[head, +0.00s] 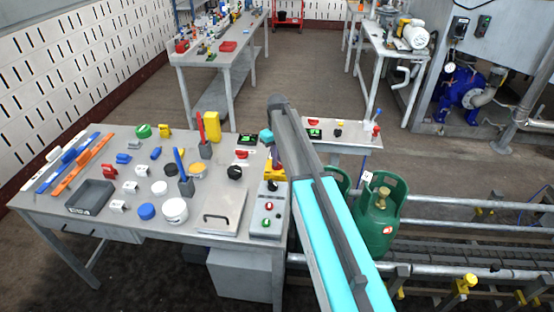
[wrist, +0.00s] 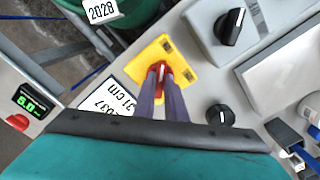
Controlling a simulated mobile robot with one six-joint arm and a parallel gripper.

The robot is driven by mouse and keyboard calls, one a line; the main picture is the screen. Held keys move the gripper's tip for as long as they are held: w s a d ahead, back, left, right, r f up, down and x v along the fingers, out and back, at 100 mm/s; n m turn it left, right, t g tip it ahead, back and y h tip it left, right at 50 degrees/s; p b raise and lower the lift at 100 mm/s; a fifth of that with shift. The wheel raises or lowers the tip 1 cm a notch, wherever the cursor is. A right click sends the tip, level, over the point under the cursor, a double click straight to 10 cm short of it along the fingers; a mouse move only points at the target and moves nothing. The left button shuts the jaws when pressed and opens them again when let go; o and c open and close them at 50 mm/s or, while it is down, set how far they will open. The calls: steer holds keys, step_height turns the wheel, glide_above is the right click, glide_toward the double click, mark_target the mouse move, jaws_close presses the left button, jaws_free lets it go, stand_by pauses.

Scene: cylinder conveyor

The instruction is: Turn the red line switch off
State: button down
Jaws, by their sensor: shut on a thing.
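The red line switch is a small red handle (wrist: 161,70) on a yellow plate (wrist: 182,56) in the wrist view. My gripper (wrist: 161,79) comes down onto it, with its two dark fingers closed on either side of the handle. The fingers hide much of the handle, so its exact angle is hard to tell. In the head view the yellow plate (head: 272,172) sits at the right end of the workbench, partly behind my arm. The fingertips are hard to make out there.
In the wrist view, a grey box with a black knob (wrist: 232,24) and another black knob (wrist: 220,115) are close by. A green gas cylinder (head: 380,215) stands right of the bench, beside the conveyor. The bench (head: 130,222) holds many loose parts.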

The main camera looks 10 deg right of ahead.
steer(key=m+b, duration=0.1)
steer(key=m, duration=0.3)
steer(key=shift+m, duration=0.3)
steer(key=m+b, duration=0.1)
steer(key=m, duration=0.3)
steer(key=m+b, duration=0.1)
steer(key=m, duration=0.3)
steer(key=shift+m, duration=0.3)
steer(key=m, duration=0.4)
steer(key=shift+m, duration=0.3)
steer(key=c, duration=1.8)
jaws_free()
steer(key=shift+r+b, duration=0.15)
steer(key=shift+b, duration=0.15)
